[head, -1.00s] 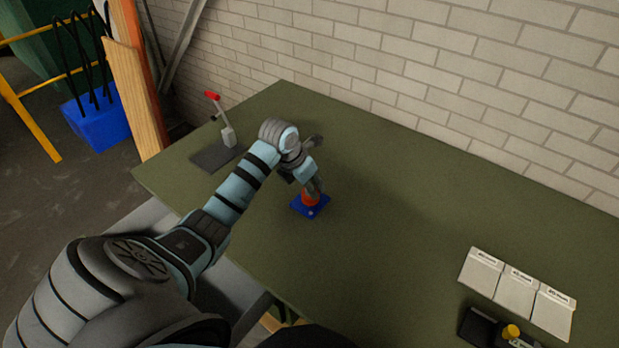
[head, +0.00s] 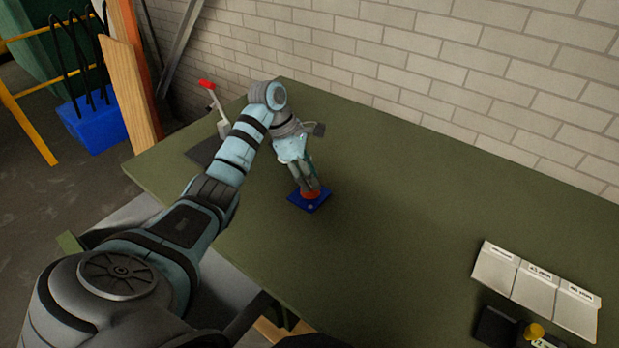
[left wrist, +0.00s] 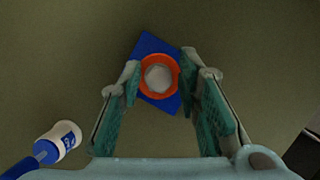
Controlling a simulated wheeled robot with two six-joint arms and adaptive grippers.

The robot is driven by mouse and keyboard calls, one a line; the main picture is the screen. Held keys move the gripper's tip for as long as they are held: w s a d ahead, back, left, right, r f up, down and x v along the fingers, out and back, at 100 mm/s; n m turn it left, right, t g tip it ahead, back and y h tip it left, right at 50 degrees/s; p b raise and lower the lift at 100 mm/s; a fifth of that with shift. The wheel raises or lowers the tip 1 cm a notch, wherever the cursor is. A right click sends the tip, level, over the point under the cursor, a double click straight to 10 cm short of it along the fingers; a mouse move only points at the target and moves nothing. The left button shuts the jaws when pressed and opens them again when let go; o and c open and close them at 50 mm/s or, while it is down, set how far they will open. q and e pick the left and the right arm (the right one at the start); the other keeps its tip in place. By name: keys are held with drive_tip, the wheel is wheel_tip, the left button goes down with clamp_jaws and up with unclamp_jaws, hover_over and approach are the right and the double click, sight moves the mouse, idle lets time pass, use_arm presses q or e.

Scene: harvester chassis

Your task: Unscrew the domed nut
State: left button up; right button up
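A blue square plate (head: 309,203) lies on the green table, with an orange-red ring (head: 311,195) on it. In the left wrist view the ring (left wrist: 142,73) surrounds a pale grey round top (left wrist: 159,78), which looks like the domed nut. My left gripper (head: 311,188) points down over the plate, its fingertips close to the ring. In the left wrist view my left gripper (left wrist: 160,72) is open, with a finger on either side of the ring. I cannot tell whether they touch it. The fingers partly hide the ring in the head view. My right gripper is not in view.
A red-handled clamp-like tool (head: 217,108) stands at the table's far left. White boxes (head: 536,288) and a dark item with a yellow knob (head: 534,330) lie at lower right. A white-and-blue cylinder (left wrist: 57,143) shows in the left wrist view. The table's middle is clear.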

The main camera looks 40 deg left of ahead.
use_arm(q)
drive_tip(key=m+b, duration=0.1)
drive_tip(key=m+g+b, duration=0.1)
drive_tip(key=m, duration=0.1)
drive_tip(key=shift+f+h+b, duration=0.25)
drive_tip(key=shift+h+b, duration=0.05)
drive_tip(key=shift+r+m+g+p, duration=0.2)
drive_tip(key=shift+m+g+p, duration=0.1)
drive_tip(key=shift+m, duration=0.35)
drive_tip(key=shift+r+m+g+p, duration=0.15)
drive_tip(key=shift+m+g+p, duration=0.1)
drive_tip(key=shift+m, duration=0.4)
drive_tip(key=shift+m+g, duration=0.25)
drive_tip(key=shift+m, duration=0.55)
drive_tip(key=m+b, duration=0.1)
drive_tip(key=b, duration=0.1)
drive_tip(key=f+m+g+b, duration=0.1)
drive_tip(key=b, duration=0.1)
drive_tip(key=shift+w+m, duration=0.1)
drive_tip(key=shift+m, duration=0.2)
drive_tip(key=shift+r, duration=0.45)
drive_tip(key=shift+a+f, duration=0.1)
drive_tip(key=shift+b, duration=0.35)
